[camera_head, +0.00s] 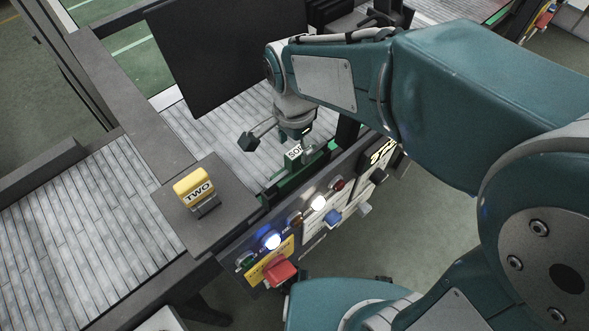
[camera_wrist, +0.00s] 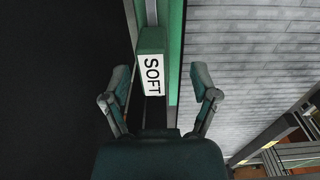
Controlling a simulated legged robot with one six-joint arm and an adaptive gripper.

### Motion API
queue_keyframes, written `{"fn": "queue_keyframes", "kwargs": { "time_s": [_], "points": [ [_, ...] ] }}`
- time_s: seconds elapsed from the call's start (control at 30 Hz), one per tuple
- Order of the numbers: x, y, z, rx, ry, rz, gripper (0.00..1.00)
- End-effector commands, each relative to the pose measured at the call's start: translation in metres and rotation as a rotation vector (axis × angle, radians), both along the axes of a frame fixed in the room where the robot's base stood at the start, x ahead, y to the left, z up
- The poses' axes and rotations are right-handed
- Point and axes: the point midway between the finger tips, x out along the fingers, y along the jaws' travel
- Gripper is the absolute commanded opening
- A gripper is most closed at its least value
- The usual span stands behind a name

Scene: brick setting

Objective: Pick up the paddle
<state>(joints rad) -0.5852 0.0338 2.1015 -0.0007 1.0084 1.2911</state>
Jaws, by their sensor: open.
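Nothing in view is plainly marked as the paddle. A green block with a white label reading SOFT (camera_wrist: 152,62) lies between and a little beyond my fingertips in the wrist view. Its label, partly covered, also shows just below my gripper in the head view (camera_head: 293,152). My gripper (camera_wrist: 160,76) is open, one finger on each side of the block's line, with no clear contact. In the head view my gripper (camera_head: 280,142) points down over the far edge of the control panel. My gripper hides part of the green block.
A yellow block marked TWO (camera_head: 194,187) stands on a dark plate (camera_head: 228,212) at the left. The control panel (camera_head: 318,228) carries lit lamps, a red button (camera_head: 279,270) and a blue one (camera_head: 333,217). A large black panel (camera_head: 215,55) stands behind my gripper.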

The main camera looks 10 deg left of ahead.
Motion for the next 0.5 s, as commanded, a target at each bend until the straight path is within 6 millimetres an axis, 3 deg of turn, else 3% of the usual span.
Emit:
{"fn": "queue_keyframes", "kwargs": {
  "time_s": [0.13,0.4,0.47,0.5],
  "points": [
    [0.0,-0.003,-0.017,0.002,0.001,-0.001,0.77],
    [0.0,-0.003,-0.021,0.004,-0.002,-0.001,0.77],
    [0.0,-0.001,-0.021,0.002,-0.001,-0.001,0.55],
    [0.0,-0.001,-0.021,0.002,-0.001,-0.001,0.37]
  ]
}}
